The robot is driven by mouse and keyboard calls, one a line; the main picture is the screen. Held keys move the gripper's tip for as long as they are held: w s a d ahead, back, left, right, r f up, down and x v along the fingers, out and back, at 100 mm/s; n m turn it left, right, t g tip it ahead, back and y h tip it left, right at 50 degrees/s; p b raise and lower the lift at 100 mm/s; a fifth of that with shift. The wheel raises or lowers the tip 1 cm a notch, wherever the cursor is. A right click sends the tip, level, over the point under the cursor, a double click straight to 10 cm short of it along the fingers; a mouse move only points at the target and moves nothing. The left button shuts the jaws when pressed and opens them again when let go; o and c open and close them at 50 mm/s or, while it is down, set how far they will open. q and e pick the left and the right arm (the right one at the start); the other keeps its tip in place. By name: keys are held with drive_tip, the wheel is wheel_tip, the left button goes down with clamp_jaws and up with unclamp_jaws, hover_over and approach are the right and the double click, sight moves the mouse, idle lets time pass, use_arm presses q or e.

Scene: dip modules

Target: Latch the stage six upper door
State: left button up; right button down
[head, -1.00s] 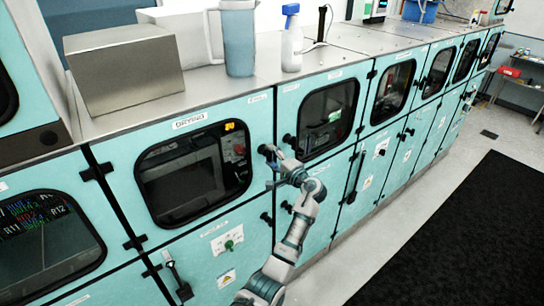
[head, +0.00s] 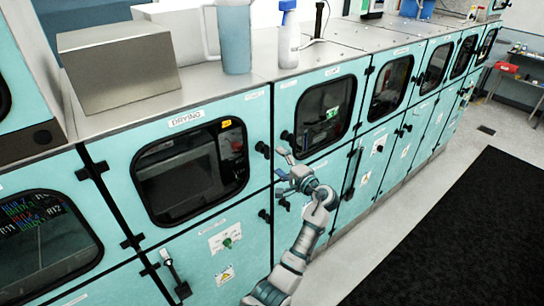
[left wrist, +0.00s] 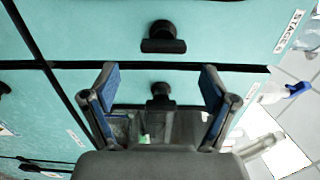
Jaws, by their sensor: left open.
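The stage six upper door (head: 238,205) is teal with a dark window and a "DRYING" label. It looks flush with its frame. Its black latch handle (head: 262,148) is at the door's right edge. In the left wrist view the handle (left wrist: 163,40) is a T-bar near the top, beside the "STAGE 6" label; its bar runs across the picture. My left gripper (head: 281,172) is open and empty, in front of the seam right of that door, apart from the handle. Its blue-padded fingers (left wrist: 160,92) frame the neighbouring door's knob (left wrist: 160,95). My right gripper is not in view.
The neighbouring upper door (head: 345,142) has its own knob (head: 286,136) close to the seam. Lower knobs (head: 264,215) sit below. A metal box (head: 118,68), a jug (head: 234,38) and a spray bottle (head: 289,40) stand on the counter. The floor at right is open, with a black mat (head: 450,235).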

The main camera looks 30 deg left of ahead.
use_arm(q)
drive_tip(key=v, duration=0.6)
drive_tip(key=shift+d, duration=0.4)
drive_tip(key=shift+a+f, duration=0.15)
drive_tip(key=shift+f, duration=0.05)
